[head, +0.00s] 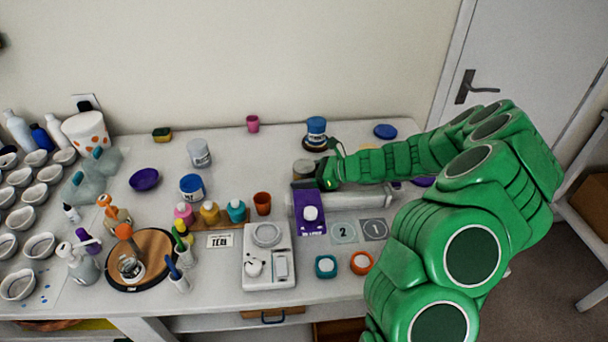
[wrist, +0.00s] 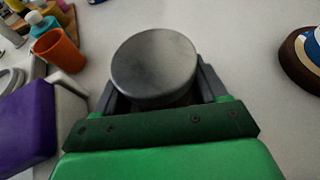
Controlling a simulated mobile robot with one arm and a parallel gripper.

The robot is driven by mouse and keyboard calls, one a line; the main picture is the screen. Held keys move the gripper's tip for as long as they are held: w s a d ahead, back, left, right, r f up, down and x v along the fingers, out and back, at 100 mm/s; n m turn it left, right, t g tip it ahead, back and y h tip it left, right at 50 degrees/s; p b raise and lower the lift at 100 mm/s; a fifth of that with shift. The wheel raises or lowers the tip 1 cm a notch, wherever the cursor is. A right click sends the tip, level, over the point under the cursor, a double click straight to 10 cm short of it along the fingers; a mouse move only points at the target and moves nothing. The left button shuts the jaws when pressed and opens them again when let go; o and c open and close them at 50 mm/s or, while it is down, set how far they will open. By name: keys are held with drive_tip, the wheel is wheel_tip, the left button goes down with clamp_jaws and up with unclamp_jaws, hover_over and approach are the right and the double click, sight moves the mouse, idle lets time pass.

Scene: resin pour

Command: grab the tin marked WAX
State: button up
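A round tin with a dull grey lid (wrist: 153,68) stands between the two fingers of my gripper (wrist: 158,85) in the wrist view. In the head view this tin (head: 303,168) is at the middle of the table, just left of my gripper (head: 324,171). The fingers flank the tin on both sides. The lid and the gripper body hide where they would touch it, so I cannot tell if they press on it. No WAX marking is readable on the side of the tin in either view.
A purple carton (head: 309,212) stands close in front of the tin. A blue-and-white tin (head: 316,131) on a dark wooden coaster is behind it. An orange cup (head: 262,203) and a white scale (head: 268,264) are to the left. Free table lies behind the tin's left side.

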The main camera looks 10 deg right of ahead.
drive_tip(key=c, duration=0.3)
drive_tip(key=shift+c, duration=0.2)
drive_tip(key=shift+r, duration=0.1)
